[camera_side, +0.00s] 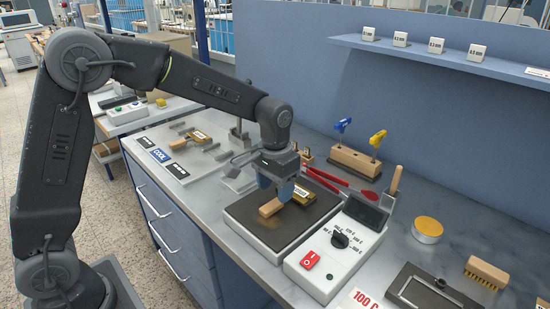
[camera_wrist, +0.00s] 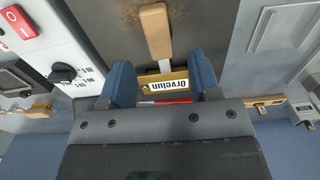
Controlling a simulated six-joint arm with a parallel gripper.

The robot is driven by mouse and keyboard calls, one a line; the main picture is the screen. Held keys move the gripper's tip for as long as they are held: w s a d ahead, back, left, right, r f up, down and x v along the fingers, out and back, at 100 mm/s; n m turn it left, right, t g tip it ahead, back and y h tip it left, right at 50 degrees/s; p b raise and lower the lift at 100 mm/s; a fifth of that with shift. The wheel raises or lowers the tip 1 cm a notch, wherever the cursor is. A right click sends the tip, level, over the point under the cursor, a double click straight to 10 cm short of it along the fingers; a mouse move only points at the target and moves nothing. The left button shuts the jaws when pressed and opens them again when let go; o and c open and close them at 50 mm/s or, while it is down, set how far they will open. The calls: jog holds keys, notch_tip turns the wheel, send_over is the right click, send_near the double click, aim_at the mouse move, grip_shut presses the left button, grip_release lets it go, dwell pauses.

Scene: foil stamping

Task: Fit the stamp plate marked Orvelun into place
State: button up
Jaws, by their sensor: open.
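The stamp plate marked Orvelun (camera_wrist: 162,86) is brass with a white label and lies on the dark hot plate (camera_side: 262,232). A wooden handle (camera_wrist: 155,32) extends from it; the handle also shows in the side view (camera_side: 270,207). My gripper (camera_wrist: 162,72) is open, with its blue fingers on either side of the stamp plate in the wrist view. In the side view my gripper (camera_side: 276,188) is low over the hot plate, partly hiding the stamp plate. Whether the fingers touch it I cannot tell.
Another wooden-handled brass stamp (camera_side: 190,138) lies among grey holders at the back left. Red tongs (camera_side: 325,182) lie behind the hot plate. A control box (camera_side: 335,252) with a red switch stands at its right. A wooden block (camera_side: 354,161) holds blue and yellow tools.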

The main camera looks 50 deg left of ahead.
aim_at(275, 203)
notch_tip(275, 203, up, 10)
dwell(0.3)
jog(key=s+a+t, duration=0.1)
jog(key=s+t, duration=0.1)
jog(key=s, duration=0.9)
jog(key=s+a+t, duration=0.2)
jog(key=s+t, duration=0.1)
jog(key=s, duration=0.8)
jog(key=shift+s+a+r+t, duration=0.2)
jog(key=shift+a+t, duration=0.1)
